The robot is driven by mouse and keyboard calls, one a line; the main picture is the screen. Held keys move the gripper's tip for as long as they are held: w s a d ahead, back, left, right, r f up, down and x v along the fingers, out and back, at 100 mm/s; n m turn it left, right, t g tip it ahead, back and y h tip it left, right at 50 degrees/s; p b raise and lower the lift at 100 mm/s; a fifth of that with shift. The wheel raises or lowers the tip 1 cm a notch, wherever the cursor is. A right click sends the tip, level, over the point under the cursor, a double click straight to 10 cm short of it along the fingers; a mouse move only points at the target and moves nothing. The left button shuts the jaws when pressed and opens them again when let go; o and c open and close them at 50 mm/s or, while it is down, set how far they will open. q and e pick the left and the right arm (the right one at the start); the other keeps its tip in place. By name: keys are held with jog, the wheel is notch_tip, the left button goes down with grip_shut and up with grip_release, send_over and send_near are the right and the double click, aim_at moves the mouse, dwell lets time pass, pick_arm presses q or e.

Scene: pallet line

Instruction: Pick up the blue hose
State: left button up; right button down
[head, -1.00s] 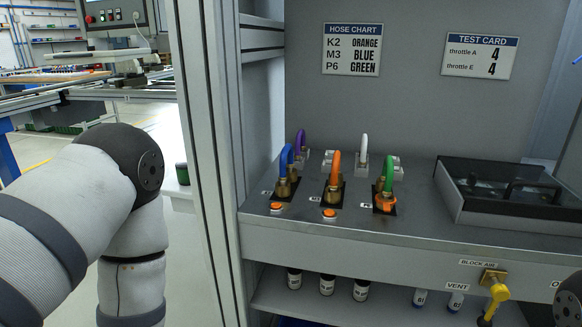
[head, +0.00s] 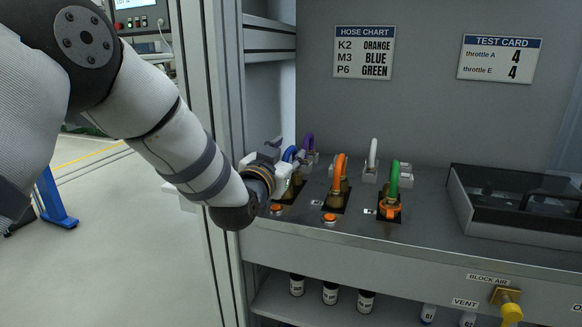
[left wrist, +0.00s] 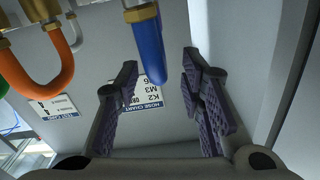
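The blue hose (head: 289,154) is a small arched loop at the left end of the bench, partly hidden behind my left gripper (head: 279,156) in the head view. In the left wrist view the blue hose (left wrist: 148,45) hangs into the picture between the two spread fingers of my left gripper (left wrist: 160,66). Gaps show on both sides of it, so the gripper is open and not closed on the hose. My right gripper is in neither view.
An orange hose (head: 339,169) stands just right of the blue one, then a green hose (head: 392,176). Purple (head: 308,141) and white (head: 373,149) hoses stand behind. A frame post (head: 211,90) rises left of the bench. A dark-lidded case (head: 515,205) sits at right.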

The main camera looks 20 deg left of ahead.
pick_arm(q)
jog(key=shift+w+f, duration=0.25)
jog(key=shift+w, duration=0.55)
jog(key=shift+w+r, duration=0.15)
jog(key=shift+w, duration=0.2)
grip_shut()
